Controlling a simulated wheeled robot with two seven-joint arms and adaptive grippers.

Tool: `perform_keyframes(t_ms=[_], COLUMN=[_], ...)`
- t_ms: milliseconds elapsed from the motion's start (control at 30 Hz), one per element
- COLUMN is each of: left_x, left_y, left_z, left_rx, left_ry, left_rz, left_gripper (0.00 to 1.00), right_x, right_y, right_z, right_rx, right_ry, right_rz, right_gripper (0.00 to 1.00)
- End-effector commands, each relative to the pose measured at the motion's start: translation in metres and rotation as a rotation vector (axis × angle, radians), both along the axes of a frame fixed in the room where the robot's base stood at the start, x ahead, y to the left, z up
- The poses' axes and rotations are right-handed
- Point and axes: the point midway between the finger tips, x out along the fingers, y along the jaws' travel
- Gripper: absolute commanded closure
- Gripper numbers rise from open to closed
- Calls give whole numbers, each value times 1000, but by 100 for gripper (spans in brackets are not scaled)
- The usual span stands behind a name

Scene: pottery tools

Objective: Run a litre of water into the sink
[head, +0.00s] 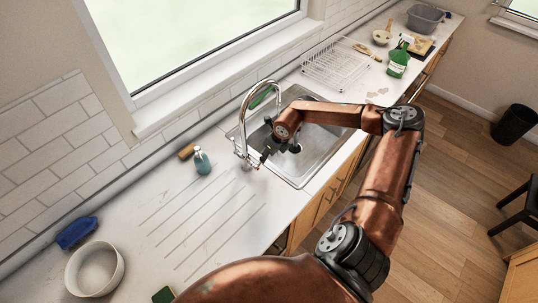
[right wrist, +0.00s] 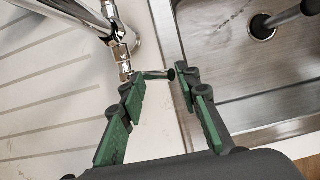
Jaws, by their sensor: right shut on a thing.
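The chrome tap (head: 262,92) stands at the left edge of the steel sink (head: 325,145), its tall spout arching up. The tap body also shows in the right wrist view (right wrist: 118,38), with its short lever (right wrist: 155,75) pointing right. My right gripper (head: 264,153) reaches down to the tap's base. The drain (right wrist: 262,27) shows in the basin. I cannot make out a stream of water. My left gripper is not in view.
A soap bottle (head: 202,162) and a brown brush (head: 187,150) stand behind the grooved drainboard. A white bowl (head: 94,270) and blue object (head: 76,233) are at the near left. A wire rack (head: 335,62) and green spray bottle (head: 398,60) lie beyond the sink.

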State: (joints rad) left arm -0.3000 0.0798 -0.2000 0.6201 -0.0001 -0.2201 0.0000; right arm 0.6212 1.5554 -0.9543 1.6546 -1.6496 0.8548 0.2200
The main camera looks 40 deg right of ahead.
Motion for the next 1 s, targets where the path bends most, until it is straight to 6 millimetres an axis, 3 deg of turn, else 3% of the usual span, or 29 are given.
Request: perform_keyframes(t_ms=[33, 200, 1000], left_x=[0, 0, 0], left_y=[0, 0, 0], left_z=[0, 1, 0], left_rx=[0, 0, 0], left_ry=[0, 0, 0], left_rz=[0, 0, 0], left_gripper=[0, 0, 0], right_x=[-2, -3, -5], right_y=[10, 20, 55], right_z=[-2, 1, 17], right_rx=[11, 12, 8], right_ry=[6, 5, 2], right_rz=[7, 9, 5], right_gripper=[80, 80, 80])
